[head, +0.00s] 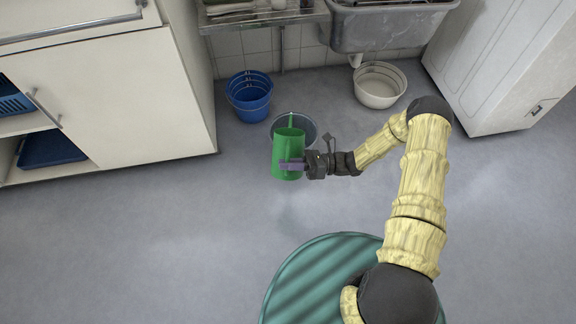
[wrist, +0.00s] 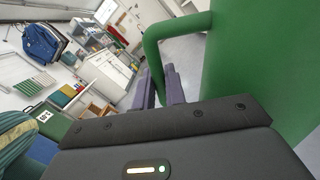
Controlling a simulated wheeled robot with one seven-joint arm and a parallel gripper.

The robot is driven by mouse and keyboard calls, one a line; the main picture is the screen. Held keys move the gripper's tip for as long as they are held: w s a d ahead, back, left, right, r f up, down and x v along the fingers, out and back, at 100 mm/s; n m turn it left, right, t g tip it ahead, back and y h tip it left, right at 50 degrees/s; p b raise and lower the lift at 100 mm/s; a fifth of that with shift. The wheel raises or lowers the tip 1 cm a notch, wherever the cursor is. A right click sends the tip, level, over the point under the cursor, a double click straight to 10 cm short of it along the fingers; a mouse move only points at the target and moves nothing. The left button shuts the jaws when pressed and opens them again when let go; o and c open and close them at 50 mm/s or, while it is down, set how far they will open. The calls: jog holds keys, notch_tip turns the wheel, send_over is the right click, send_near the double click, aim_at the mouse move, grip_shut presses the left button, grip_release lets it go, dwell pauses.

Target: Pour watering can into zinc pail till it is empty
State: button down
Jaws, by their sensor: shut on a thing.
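The green watering can (head: 287,160) is in the middle of the head view. My gripper (head: 292,165) is shut on it and holds it up over the near side of the zinc pail. The can's spout points toward the back, over the pail. The zinc pail (head: 312,126) stands on the floor, its near part hidden by the can. In the wrist view the can's green body (wrist: 262,70) fills the right side, and its handle (wrist: 152,50) is between my gripper's fingers (wrist: 162,88). I cannot see any water or the pail's contents.
A blue bucket (head: 249,96) stands left of the pail, and a white basin (head: 379,86) stands to the right under the grey sink (head: 385,28). A white cabinet (head: 120,100) is at left, a white appliance (head: 500,60) at right. The floor in front is clear.

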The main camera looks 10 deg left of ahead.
aim_at(289, 150)
jog(key=shift+w+r+m+t, duration=0.3)
jog(key=shift+w+r+m, duration=0.95)
jog(key=shift+w+m, duration=0.15)
jog(key=shift+w+r+m+t+y+p, duration=0.2)
jog(key=shift+w+r+m+p, duration=0.1)
jog(key=shift+w+r+m, duration=0.6)
jog(key=shift+w+r+m+t+y+p, duration=0.1)
jog(key=shift+w+r+m+t+p, duration=0.15)
jog(key=shift+w+r+m, duration=0.6)
jog(key=shift+w+n, duration=0.25)
